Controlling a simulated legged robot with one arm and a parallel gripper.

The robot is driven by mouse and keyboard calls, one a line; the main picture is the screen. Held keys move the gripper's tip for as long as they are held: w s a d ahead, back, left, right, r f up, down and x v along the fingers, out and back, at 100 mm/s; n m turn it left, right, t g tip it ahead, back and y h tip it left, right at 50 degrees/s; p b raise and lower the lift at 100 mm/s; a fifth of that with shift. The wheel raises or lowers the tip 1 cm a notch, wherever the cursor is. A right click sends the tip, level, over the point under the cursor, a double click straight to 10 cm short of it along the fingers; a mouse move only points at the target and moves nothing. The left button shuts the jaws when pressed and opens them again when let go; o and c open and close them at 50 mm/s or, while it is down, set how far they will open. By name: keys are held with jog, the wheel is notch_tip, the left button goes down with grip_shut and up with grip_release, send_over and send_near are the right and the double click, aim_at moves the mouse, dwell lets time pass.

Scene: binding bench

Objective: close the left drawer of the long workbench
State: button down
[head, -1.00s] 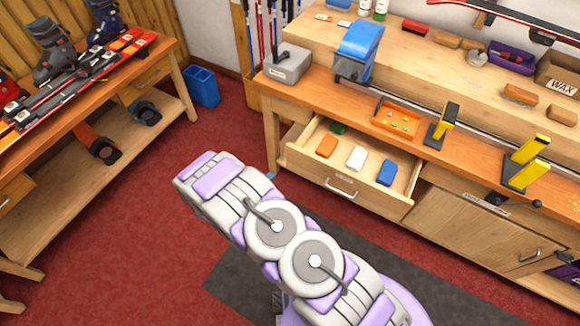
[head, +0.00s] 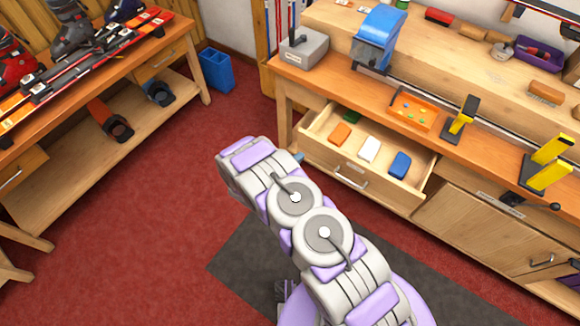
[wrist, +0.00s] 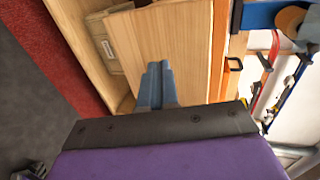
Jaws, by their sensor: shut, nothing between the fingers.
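The left drawer (head: 375,185) of the long workbench (head: 350,75) stands pulled out in the head view, with a metal bar handle (head: 350,178) on its front. Inside lie an orange block (head: 340,134), a white block (head: 369,149), a blue block (head: 400,165) and a green piece (head: 351,117). My gripper is mostly hidden behind my arm; its blue-grey tip (head: 299,157) shows by the drawer's left front corner. In the wrist view my gripper's fingers (wrist: 157,85) are together and empty, in front of pale wooden panels. I cannot tell whether they touch the wood.
A cupboard door (head: 470,225) is right of the drawer. On the bench stand a blue-topped machine (head: 378,40), an orange tray (head: 412,112) and yellow-and-black clamps (head: 545,163). A second bench (head: 110,95) with skis and a blue bin (head: 216,70) are left. Red floor between is clear.

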aim_at(309, 146)
jog(key=shift+w+d+b, duration=0.3)
jog(key=shift+w+d, duration=0.35)
jog(key=shift+w, duration=0.25)
jog(key=shift+w+d+b, duration=0.3)
jog(key=shift+w+d, duration=0.35)
jog(key=shift+w, duration=0.25)
jog(key=shift+w, duration=0.15)
